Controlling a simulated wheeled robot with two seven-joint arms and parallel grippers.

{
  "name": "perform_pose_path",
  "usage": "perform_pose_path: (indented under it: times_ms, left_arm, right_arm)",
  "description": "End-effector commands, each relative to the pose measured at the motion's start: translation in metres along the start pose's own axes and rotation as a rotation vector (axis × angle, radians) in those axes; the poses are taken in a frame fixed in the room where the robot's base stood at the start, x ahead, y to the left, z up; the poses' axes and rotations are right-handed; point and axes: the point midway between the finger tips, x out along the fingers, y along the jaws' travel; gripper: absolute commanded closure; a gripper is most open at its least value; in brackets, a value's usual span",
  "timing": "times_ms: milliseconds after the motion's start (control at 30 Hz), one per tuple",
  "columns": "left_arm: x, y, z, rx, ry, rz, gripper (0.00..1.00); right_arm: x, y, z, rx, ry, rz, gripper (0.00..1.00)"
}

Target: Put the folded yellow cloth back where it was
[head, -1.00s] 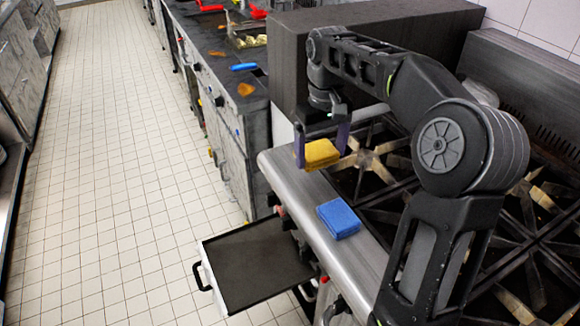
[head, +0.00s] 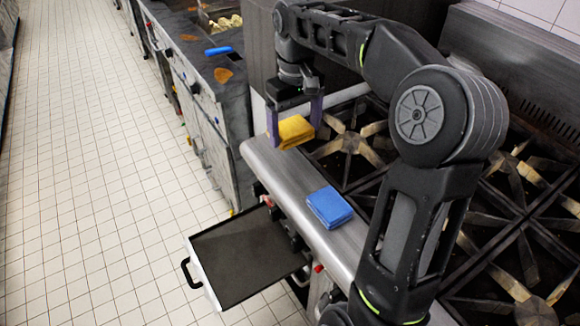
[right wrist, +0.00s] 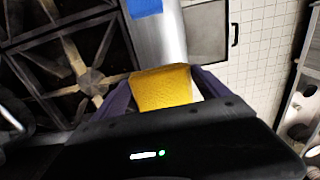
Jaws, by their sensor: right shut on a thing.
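The folded yellow cloth (head: 295,131) is held between the fingers of my right gripper (head: 294,122), above the far end of the stove's steel front ledge (head: 282,176). In the right wrist view the cloth (right wrist: 162,88) sits between the two purple fingers of the right gripper (right wrist: 158,92). A gap between the cloth and the ledge is hard to judge. My left gripper is not in view.
A folded blue cloth (head: 329,207) lies on the ledge, nearer than the yellow one. An open drawer (head: 245,258) juts out over the floor on the left. Stove burner grates (head: 500,215) fill the right. A dark counter (head: 205,60) with a blue item stands beyond.

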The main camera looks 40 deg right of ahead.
Motion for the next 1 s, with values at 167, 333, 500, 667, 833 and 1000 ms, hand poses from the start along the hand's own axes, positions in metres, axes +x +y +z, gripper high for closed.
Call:
perform_pose_path:
  times_ms: [167, 333, 500, 667, 833, 1000]
  left_arm:
    - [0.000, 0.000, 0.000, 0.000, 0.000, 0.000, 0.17]
    - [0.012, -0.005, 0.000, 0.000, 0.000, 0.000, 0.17]
    - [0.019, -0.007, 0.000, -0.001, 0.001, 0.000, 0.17]
    - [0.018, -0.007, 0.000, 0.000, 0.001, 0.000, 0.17]
    - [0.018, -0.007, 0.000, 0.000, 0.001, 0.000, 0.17]
    - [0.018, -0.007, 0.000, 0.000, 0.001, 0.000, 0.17]
  right_arm:
    - [0.000, 0.000, 0.000, 0.000, 0.001, 0.000, 0.58]
    - [0.015, 0.000, 0.000, 0.001, -0.001, 0.000, 0.58]
    - [0.040, 0.000, 0.001, 0.000, -0.004, 0.000, 0.58]
    - [0.060, 0.000, 0.001, 0.001, -0.002, 0.001, 0.58]
    - [0.062, 0.000, 0.000, 0.001, 0.001, 0.001, 0.58]
    - [0.064, 0.000, 0.000, 0.001, 0.000, 0.001, 0.58]
